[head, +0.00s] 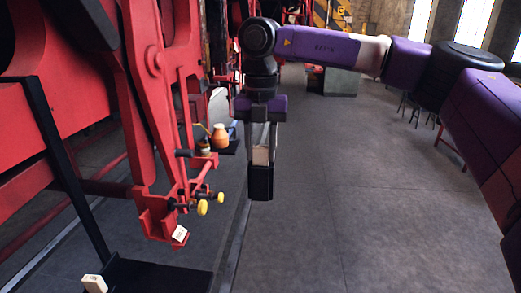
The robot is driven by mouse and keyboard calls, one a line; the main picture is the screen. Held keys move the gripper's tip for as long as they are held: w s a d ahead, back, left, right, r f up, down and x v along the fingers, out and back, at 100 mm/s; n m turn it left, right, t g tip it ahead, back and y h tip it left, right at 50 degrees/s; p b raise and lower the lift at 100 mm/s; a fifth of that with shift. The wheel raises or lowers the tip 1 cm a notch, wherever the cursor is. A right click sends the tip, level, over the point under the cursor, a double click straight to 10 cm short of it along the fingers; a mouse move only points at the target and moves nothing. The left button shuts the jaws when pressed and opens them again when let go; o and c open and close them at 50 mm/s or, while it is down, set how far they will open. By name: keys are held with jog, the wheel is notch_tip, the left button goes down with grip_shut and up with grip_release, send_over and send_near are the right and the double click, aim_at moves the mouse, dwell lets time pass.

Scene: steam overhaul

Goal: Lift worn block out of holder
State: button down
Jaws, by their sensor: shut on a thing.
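My gripper (261,180) points straight down in the middle of the head view, shut on a pale beige block (261,156). The dark fingertips hide the block's lower part. The block is clear of the red holder (158,226), which is at the lower end of the red hanging linkage to the left. A white tag or block face with small dark marks (180,234) shows at the holder's front right. The inside of the holder is hard to make out.
Yellow-ended pins (202,208) stick out beside the holder. A black tray (160,277) stands at the lower left, with a small whitish block (95,284) at its left edge. An orange jug (220,136) stands behind. The grey floor (370,220) to the right is clear.

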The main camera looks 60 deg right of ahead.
aim_at(269, 165)
jog(key=shift+r, duration=0.2)
jog(key=shift+s+d+r+p, duration=0.15)
jog(key=shift+s+r+p, duration=0.2)
jog(key=shift+r, duration=0.45)
jog(key=shift+s+d+r+p, duration=0.2)
jog(key=shift+r+p, duration=0.2)
jog(key=shift+r, duration=0.35)
jog(key=shift+s+d+r+p, duration=0.1)
jog(key=shift+s+r+p, duration=0.25)
jog(key=shift+r, duration=0.45)
